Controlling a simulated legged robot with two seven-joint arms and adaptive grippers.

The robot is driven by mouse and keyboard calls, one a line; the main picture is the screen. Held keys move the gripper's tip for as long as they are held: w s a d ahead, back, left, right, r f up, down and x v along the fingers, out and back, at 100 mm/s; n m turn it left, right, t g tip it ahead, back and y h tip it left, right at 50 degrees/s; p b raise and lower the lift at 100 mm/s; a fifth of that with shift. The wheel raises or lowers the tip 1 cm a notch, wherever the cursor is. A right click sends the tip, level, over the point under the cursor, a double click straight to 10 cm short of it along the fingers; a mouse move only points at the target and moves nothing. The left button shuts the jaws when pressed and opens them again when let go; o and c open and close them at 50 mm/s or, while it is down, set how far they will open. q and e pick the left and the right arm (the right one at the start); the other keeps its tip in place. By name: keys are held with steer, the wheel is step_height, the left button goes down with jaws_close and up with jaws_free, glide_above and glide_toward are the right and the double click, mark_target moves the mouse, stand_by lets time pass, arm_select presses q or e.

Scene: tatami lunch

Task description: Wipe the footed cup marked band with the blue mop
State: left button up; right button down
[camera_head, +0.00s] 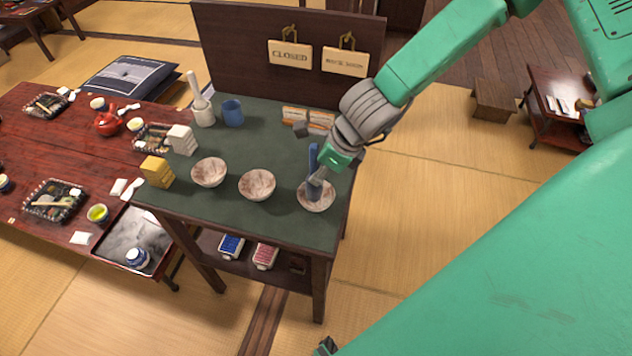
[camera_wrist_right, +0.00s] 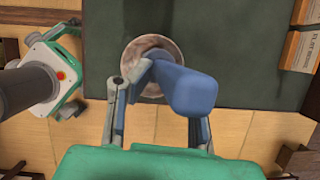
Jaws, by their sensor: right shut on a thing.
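Three speckled, pinkish-white cups stand in a row on the dark green tabletop: a left one (camera_head: 208,172), a middle one (camera_head: 257,185) and a right one (camera_head: 328,204). I cannot make out a band mark on any of them. My right gripper (camera_head: 322,172) is shut on the blue mop (camera_head: 313,157) over the right cup. The mop's lower end is at or inside that cup's mouth; contact is unclear. In the right wrist view the mop (camera_wrist_right: 188,90) covers part of the right cup (camera_wrist_right: 140,47).
A blue cup (camera_head: 232,111), a white mortar with pestle (camera_head: 203,113), yellow blocks (camera_head: 157,171) and white blocks (camera_head: 181,140) stand to the left. Orange-and-white boxes (camera_head: 296,115) lie near the back panel (camera_head: 240,50). The low red table (camera_head: 45,125) is at the left.

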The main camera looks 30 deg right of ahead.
steer(key=n+p, duration=0.2)
steer(key=n+g+y+p, duration=0.1)
steer(key=n+p, duration=0.1)
steer(key=p, duration=0.1)
steer(key=n+g+p, duration=0.1)
steer(key=n+p, duration=0.1)
steer(key=p, duration=0.1)
steer(key=shift+s+a+r+n, duration=0.15)
steer(key=shift+r+n, duration=0.1)
steer(key=shift+n, duration=0.15)
steer(key=shift+f+n+g+y+p, duration=0.3)
steer(key=shift+n+y+p, duration=0.1)
steer(key=shift+n, duration=0.1)
steer(key=shift+s+a, duration=0.1)
